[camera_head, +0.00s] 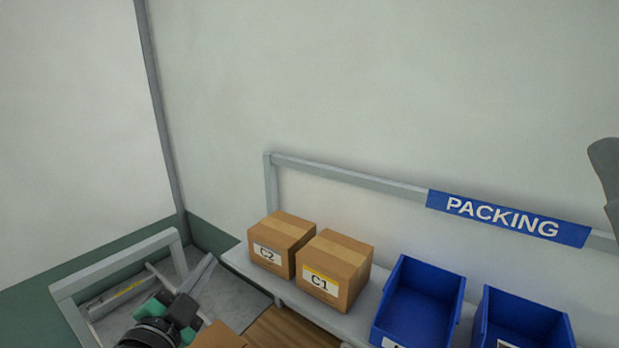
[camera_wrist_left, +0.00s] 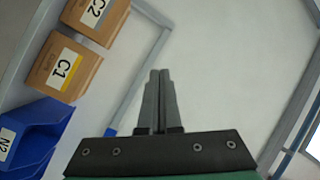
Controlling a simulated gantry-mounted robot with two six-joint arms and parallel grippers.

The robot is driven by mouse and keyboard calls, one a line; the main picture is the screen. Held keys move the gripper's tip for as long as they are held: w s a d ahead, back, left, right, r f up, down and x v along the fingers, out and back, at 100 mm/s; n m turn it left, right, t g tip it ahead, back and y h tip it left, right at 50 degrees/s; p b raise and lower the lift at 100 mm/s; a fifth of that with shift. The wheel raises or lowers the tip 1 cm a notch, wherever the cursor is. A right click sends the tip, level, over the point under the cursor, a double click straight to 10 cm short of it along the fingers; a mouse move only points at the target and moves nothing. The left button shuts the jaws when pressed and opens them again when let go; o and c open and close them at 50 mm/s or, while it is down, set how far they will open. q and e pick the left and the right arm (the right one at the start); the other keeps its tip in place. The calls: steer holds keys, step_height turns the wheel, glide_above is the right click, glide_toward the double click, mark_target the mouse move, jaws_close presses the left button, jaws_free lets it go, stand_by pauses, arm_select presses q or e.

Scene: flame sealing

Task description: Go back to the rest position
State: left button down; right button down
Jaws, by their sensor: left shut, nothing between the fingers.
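My left gripper (camera_head: 207,265) is at the lower left of the head view, in front of the left end of the packing shelf. In the left wrist view its two grey fingers (camera_wrist_left: 158,73) lie together, shut and empty, pointing up against the pale wall. I cannot make out my right gripper in either view. A grey curved part (camera_head: 606,180) cuts in at the right edge of the head view; I cannot tell what it is.
Cardboard boxes C2 (camera_head: 282,243) and C1 (camera_head: 335,268) stand on the grey shelf (camera_head: 240,262), beside two blue bins (camera_head: 420,298). A grey rail carries a blue PACKING sign (camera_head: 508,218). A grey frame (camera_head: 115,262) stands by the left gripper. Part of another cardboard box (camera_head: 218,336) shows at the bottom.

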arm_select(q)
steer(key=s+d+r+n+t, duration=0.2)
steer(key=s+r+t, duration=0.35)
steer(key=r, duration=0.95)
steer(key=s+r+n+t, duration=0.2)
steer(key=s+r+n, duration=0.2)
steer(key=s, duration=0.4)
steer(key=s+a+r+n+t, duration=0.1)
steer(key=s+r+n+t, duration=0.1)
steer(key=s+r+n, duration=0.2)
steer(key=s+r, duration=0.3)
steer(key=s, duration=0.1)
steer(key=shift+a+r+n+y, duration=0.2)
steer(key=shift+n+y, duration=0.1)
steer(key=shift+n, duration=0.1)
